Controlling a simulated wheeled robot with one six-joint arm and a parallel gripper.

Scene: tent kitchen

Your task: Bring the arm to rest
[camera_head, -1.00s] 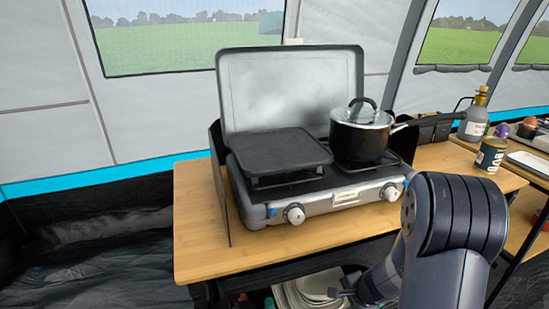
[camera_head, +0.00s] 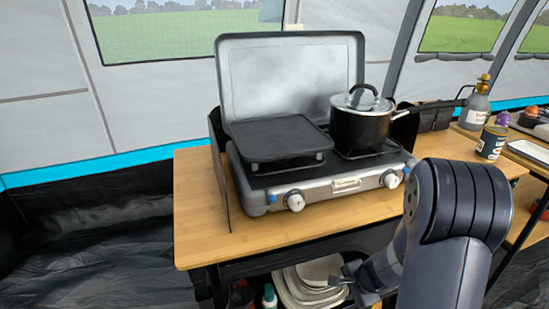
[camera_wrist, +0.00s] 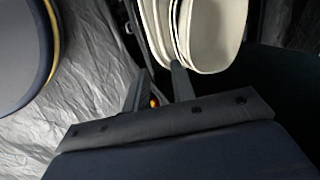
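My arm (camera_head: 440,235) is folded at the right of the head view, in front of the table. My gripper (camera_head: 350,278) hangs low beside the table's front, near the white dishes on the lower level. In the wrist view my gripper (camera_wrist: 158,75) shows two dark fingers set apart, with nothing held between them. The stack of white dishes (camera_wrist: 205,30) lies beyond the fingertips; I cannot tell how far off.
A wooden table (camera_head: 200,235) carries a camping stove (camera_head: 345,185) with a black griddle (camera_head: 282,138) and a lidded pot (camera_head: 360,125). A bottle (camera_head: 474,108) and a can (camera_head: 491,142) stand on the right. Dark floor (camera_head: 85,250) at the left looks clear.

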